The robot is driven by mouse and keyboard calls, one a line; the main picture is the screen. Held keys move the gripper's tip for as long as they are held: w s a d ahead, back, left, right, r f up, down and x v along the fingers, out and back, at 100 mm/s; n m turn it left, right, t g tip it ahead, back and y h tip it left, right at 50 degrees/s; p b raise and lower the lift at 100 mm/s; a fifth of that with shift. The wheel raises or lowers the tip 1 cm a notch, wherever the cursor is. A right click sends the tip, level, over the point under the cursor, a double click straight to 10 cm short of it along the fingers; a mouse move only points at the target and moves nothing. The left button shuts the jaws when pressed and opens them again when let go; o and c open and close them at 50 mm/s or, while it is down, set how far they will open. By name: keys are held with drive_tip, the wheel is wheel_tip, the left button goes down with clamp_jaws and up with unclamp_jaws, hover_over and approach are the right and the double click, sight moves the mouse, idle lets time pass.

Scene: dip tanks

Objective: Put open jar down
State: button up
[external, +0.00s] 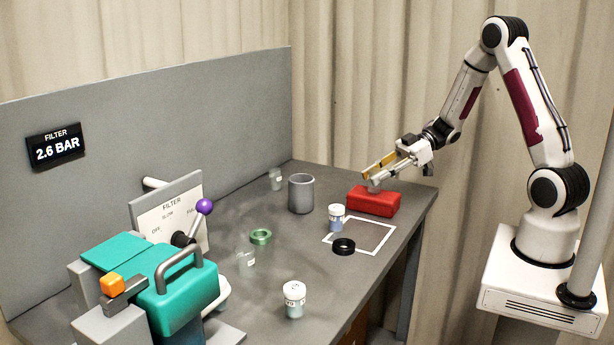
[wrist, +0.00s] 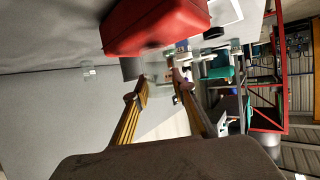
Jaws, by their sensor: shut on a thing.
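My gripper (external: 378,171) is above the red box (external: 373,202) at the back right of the table. Its two yellow-sided fingers are shut on a small, pale, see-through thing, which I take to be the open jar (external: 375,187). The jar is hard to make out, and I cannot tell whether it touches the red box. In the wrist view the fingers (wrist: 158,88) point past the red box (wrist: 155,25), with a gap between them where the clear jar hardly shows.
A white-outlined square (external: 383,250) lies before the red box, with a white-lidded jar (external: 336,218) and black ring (external: 343,247). A grey cup (external: 301,195), green ring (external: 261,237), clear jars (external: 275,180) and another lidded jar (external: 294,300) stand around. The teal filter machine (external: 178,290) fills the left.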

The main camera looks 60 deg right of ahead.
drive_tip(key=shift+f, duration=0.1)
drive_tip(key=o, duration=0.9)
drive_tip(key=shift+o, duration=0.2)
drive_tip(key=v, duration=0.7)
drive_tip(key=shift+s+d, duration=0.15)
drive_tip(key=shift+d, duration=0.05)
